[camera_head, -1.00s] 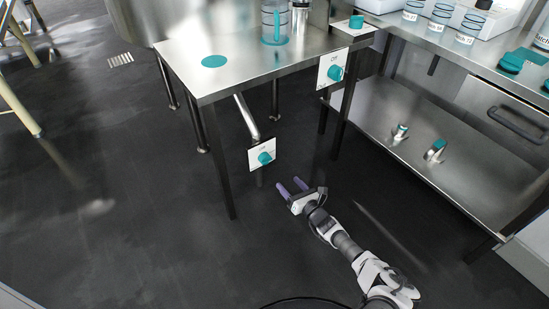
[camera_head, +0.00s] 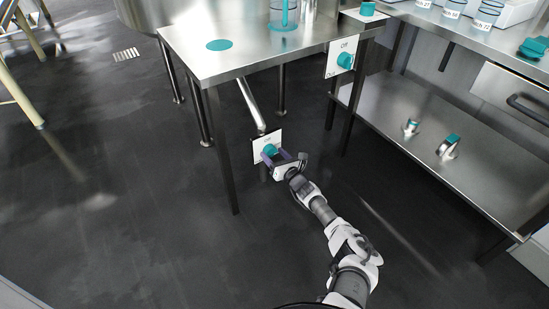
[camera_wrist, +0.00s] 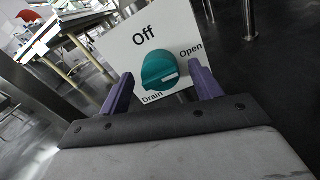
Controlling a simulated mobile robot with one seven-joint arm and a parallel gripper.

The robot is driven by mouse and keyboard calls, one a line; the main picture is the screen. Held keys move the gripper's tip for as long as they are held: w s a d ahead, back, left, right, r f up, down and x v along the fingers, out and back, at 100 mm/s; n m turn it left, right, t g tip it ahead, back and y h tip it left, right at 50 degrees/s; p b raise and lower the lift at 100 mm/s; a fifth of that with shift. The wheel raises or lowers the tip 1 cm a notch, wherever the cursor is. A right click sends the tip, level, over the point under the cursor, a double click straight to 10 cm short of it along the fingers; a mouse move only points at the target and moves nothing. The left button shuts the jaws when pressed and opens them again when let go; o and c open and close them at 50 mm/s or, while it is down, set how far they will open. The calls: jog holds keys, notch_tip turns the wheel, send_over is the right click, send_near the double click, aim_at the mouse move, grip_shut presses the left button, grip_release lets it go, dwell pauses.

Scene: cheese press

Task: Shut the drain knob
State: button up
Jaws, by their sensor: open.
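The teal drain knob (camera_wrist: 160,72) sits on a white square plate (camera_wrist: 125,45) marked Off, Open and Drain in the wrist view. Its pale pointer mark lies towards the right, between Drain and Open. In the head view the knob (camera_head: 269,150) and plate (camera_head: 262,140) are below the steel table, by the drain pipe. My gripper (camera_head: 273,158) is at the knob. In the wrist view the two purple fingers of my gripper (camera_wrist: 160,85) stand apart, one on each side of the knob, with gaps visible. Contact is not visible.
A steel table (camera_head: 258,62) with dark legs stands above the knob. Another teal knob (camera_head: 345,61) is on a plate at the upper right. A steel shelf (camera_head: 400,150) is to the right. The dark floor (camera_head: 130,220) is clear at the left.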

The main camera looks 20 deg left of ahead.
jog(key=c, duration=1)
jog(key=shift+o, duration=0.2)
jog(key=n+p, duration=0.1)
jog(key=n, duration=0.3)
jog(key=shift+a+n, duration=0.1)
jog(key=shift+n, duration=0.3)
jog(key=n, duration=0.4)
jog(key=shift+n, duration=0.3)
jog(key=n, duration=0.4)
jog(key=shift+n+p, duration=0.3)
jog(key=shift+p, duration=0.1)
jog(key=shift+s+n, duration=0.1)
jog(key=shift+n, duration=1.9)
jog(key=shift+f, duration=0.1)
